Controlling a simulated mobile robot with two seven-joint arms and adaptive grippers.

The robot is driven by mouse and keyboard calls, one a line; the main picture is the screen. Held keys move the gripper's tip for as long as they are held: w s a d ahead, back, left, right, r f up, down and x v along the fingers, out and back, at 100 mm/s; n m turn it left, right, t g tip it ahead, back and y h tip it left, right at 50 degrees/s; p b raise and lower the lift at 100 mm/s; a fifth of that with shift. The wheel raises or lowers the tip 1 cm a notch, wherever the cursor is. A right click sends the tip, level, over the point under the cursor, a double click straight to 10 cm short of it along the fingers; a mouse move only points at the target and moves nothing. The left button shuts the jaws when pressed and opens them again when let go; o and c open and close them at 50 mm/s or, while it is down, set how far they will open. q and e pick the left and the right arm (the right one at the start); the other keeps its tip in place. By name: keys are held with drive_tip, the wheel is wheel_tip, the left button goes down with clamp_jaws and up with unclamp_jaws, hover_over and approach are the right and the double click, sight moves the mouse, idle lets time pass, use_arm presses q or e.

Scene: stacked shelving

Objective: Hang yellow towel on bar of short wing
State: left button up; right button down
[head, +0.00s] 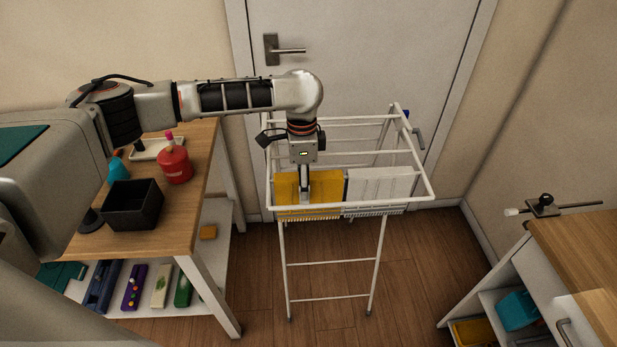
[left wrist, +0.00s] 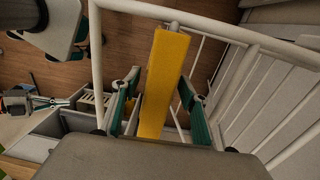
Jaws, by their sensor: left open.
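The yellow towel (head: 325,190) hangs over the front bars of the white drying rack (head: 375,208), left of a white towel (head: 380,187). My left gripper (head: 304,197) points down over it from above. In the left wrist view, the towel (left wrist: 165,75) shows as a narrow upright strip between the two green-padded fingers of the left gripper (left wrist: 160,105), which stand apart. There is a visible gap on each side of the strip. Part of the towel is hidden behind the gripper in the head view.
A wooden table (head: 195,205) at left holds a black box (head: 133,205) and a red canister (head: 175,165). A door (head: 350,60) stands behind the rack. A wooden-topped cabinet (head: 580,255) is at right.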

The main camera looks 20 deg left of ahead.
use_arm(q)
drive_tip(key=shift+r, duration=0.65)
drive_tip(key=shift+w+r, duration=0.15)
drive_tip(key=shift+r, duration=2.25)
drive_tip(key=o, duration=0.6)
drive_tip(key=shift+c, duration=0.2)
